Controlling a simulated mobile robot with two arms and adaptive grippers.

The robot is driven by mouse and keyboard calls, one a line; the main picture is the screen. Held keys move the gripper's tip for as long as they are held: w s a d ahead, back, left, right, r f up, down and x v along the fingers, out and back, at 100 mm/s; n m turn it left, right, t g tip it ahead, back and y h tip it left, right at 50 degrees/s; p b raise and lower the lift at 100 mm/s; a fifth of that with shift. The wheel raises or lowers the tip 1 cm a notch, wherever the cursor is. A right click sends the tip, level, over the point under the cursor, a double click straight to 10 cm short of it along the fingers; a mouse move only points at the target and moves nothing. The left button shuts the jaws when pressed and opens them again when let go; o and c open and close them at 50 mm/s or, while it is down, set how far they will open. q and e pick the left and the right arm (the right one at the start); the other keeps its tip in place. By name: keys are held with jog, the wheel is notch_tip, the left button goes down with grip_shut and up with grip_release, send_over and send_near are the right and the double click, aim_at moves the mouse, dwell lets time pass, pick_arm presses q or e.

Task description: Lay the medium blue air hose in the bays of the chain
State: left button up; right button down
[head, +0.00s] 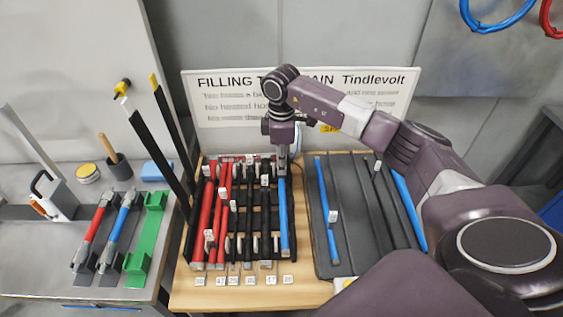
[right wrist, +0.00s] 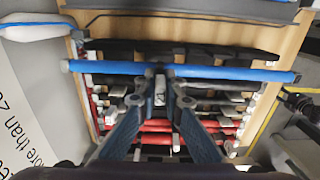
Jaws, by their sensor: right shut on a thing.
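A chain (head: 240,215) with several bays lies on the wooden table, filled in part with red and black lines. A blue air hose (head: 284,222) lies lengthwise along the chain's right side; it also crosses the right wrist view (right wrist: 235,73). My right gripper (head: 283,165) points down at the far end of this hose in the head view and is shut on it. In the right wrist view its fingertips (right wrist: 170,73) meet at the hose's middle part. Whether the hose is fully seated in its bay is hard to tell. My left gripper is not in view.
A dark tray (head: 350,225) on the right holds a thin blue hose (head: 327,205), black lines and another blue hose (head: 408,210). Tall black posts (head: 150,145) rise at the chain's left. A sign (head: 225,103) stands behind. Tools and a green holder (head: 145,240) occupy the left bench.

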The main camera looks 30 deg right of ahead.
aim_at(281, 179)
jog(key=shift+f+b, duration=0.95)
jog(key=shift+f, duration=0.85)
jog(key=shift+f+b, duration=0.65)
jog(key=shift+f, duration=0.8)
jog(key=c, duration=2)
grip_release()
jog(key=shift+o, duration=0.2)
notch_tip(281, 179, up, 12)
jog(key=shift+r, duration=0.1)
